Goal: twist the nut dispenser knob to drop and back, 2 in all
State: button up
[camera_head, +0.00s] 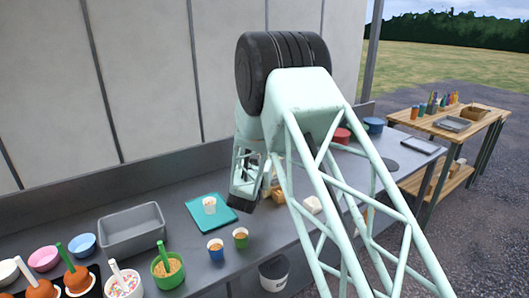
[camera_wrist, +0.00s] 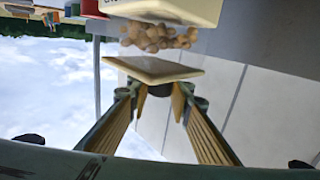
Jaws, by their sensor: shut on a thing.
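In the wrist view, my gripper (camera_wrist: 159,100) has its two fingers closed in around a small dark knob (camera_wrist: 158,88), which is partly hidden between the fingertips. A flat cream plate (camera_wrist: 152,70) lies just beyond the knob. Past it, several light brown nuts (camera_wrist: 158,36) show in a gap below a cream dispenser body (camera_wrist: 165,10) with partly cut-off lettering. The picture is turned over, with sky towards the bottom. In the head view, my arm hides the gripper and most of the dispenser.
On the grey counter (camera_head: 175,225), two small filled cups (camera_head: 215,252) (camera_head: 240,239) stand in front of the tray. A grey bin (camera_head: 132,230), bowls and toffee apples stand at the left. A wooden table (camera_head: 440,127) with bottles stands at the back right.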

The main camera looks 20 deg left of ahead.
jog(key=shift+m+h, duration=1.6)
jog(key=shift+h, duration=0.9)
jog(key=shift+m+h, duration=0.4)
jog(key=shift+h, duration=0.3)
jog(key=o, duration=0.8)
jog(key=shift+d, duration=0.1)
jog(key=shift+s, duration=0.1)
jog(key=s+a, duration=0.2)
jog(key=s, duration=0.9)
jog(key=shift+s, duration=0.3)
jog(key=shift+w+r, duration=0.1)
jog(key=shift+r, duration=0.05)
